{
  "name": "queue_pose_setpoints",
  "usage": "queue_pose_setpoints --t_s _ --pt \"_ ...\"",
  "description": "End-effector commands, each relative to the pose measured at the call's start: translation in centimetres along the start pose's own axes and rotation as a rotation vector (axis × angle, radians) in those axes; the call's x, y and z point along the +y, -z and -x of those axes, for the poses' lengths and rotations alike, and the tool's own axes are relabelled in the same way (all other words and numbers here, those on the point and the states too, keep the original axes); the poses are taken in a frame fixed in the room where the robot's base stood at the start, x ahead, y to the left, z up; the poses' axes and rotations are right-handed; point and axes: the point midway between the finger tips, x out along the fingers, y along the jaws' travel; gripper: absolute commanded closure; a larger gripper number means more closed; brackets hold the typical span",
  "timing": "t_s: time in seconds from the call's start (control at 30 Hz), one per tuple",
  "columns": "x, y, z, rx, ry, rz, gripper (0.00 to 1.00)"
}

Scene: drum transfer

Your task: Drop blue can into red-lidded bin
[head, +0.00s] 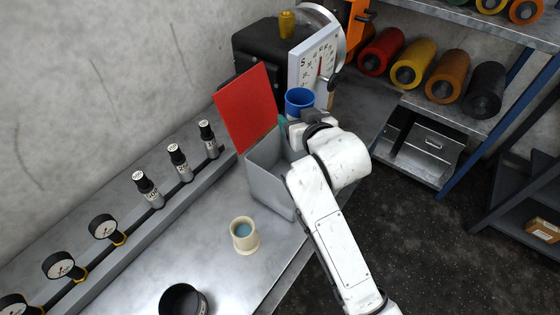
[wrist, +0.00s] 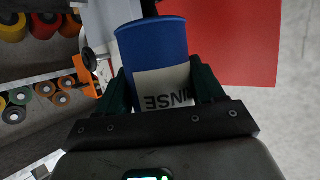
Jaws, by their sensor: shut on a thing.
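The blue can (head: 299,99) is in my gripper, held up beside the raised red lid. In the wrist view the blue can (wrist: 155,50) sits between the two dark green fingers and shows a pale label with upside-down lettering. My gripper (head: 287,122) is mostly hidden by my white arm in the head view; in the wrist view my gripper (wrist: 160,88) is shut on the can. The grey bin (head: 267,180) stands open on the metal bench, its red lid (head: 248,107) tilted up at the back. The red lid also shows in the wrist view (wrist: 235,42). My arm hides part of the bin.
A cream cup (head: 244,235) with a bluish inside and a black round container (head: 183,300) stand on the bench (head: 215,255) near the bin. A dark machine with a dial (head: 318,66) stands behind the can.

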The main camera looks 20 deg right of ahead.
Motion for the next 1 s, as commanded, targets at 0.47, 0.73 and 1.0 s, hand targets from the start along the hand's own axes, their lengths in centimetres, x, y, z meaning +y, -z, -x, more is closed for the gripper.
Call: queue_pose_setpoints --t_s 0.47,0.73,1.0 --pt "0.0 -2.9 -1.2 0.000 -0.001 0.000 0.75" --pt "0.0 -5.4 -2.2 0.000 0.000 0.000 0.75" --pt "0.0 -5.5 -2.3 0.001 0.000 0.000 0.75"
